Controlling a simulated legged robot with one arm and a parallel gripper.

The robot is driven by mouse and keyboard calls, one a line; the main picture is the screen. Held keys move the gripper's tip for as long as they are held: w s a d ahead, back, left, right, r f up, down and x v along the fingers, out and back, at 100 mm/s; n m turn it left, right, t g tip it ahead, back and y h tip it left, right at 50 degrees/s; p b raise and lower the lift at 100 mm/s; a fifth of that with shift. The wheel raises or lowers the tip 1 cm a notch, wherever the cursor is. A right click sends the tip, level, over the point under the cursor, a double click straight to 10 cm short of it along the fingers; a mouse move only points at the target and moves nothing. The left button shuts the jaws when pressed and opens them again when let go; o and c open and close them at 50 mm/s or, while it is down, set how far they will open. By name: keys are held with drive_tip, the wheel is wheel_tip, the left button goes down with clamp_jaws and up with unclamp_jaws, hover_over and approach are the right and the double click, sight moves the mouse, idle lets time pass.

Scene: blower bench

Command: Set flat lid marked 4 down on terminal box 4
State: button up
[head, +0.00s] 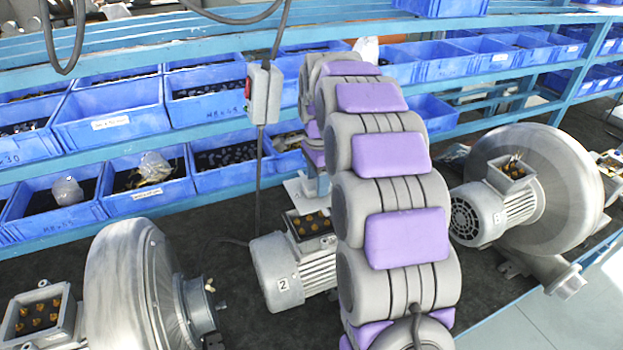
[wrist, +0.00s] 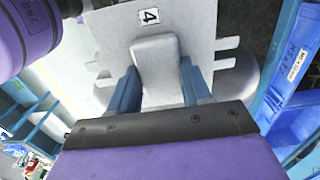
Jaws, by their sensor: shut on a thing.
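My gripper (head: 316,186) is shut on the raised grey block of a flat pale lid (wrist: 195,20). The wrist view shows a black 4 on a white label on this lid, and my two blue fingers (wrist: 158,88) on either side of the block. In the head view the lid (head: 294,190) shows as a pale plate above and behind an open terminal box (head: 311,224) with brass terminals, on the motor labelled 2. My arm hides part of that motor. I cannot make out a 4 on any motor, so terminal box 4 cannot be told.
A blower (head: 130,285) with an open terminal box (head: 38,314) stands at left. Another blower (head: 555,190) with an open box (head: 512,172) stands at right. Blue bins (head: 110,118) fill the shelves behind. A grey switch box (head: 264,94) hangs on a cable near my arm.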

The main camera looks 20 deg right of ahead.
sight(306, 186)
drive_tip(key=shift+d, duration=0.25)
drive_tip(key=shift+d+f, duration=0.2)
drive_tip(key=a+f, duration=0.1)
drive_tip(key=a, duration=0.1)
drive_tip(key=a+f+b, duration=0.1)
drive_tip(key=a+f, duration=0.1)
drive_tip(key=shift+a+f+b, duration=0.1)
drive_tip(key=shift+f+b, duration=0.05)
drive_tip(key=shift+b, duration=0.15)
drive_tip(key=shift+f, duration=0.35)
drive_tip(key=d+f, duration=0.1)
drive_tip(key=d+f+b, duration=0.1)
drive_tip(key=d, duration=0.1)
drive_tip(key=shift+d+f, duration=0.15)
drive_tip(key=shift+f, duration=0.05)
drive_tip(key=shift+d+f, duration=0.2)
drive_tip(key=shift+f, duration=0.3)
drive_tip(key=shift+s+a, duration=0.1)
drive_tip(key=shift+a, duration=1.6)
drive_tip(key=shift+d+f, duration=0.1)
drive_tip(key=shift+d, duration=1.85)
drive_tip(key=shift+a, duration=1.65)
drive_tip(key=shift+d, duration=0.7)
drive_tip(key=shift+a, duration=0.65)
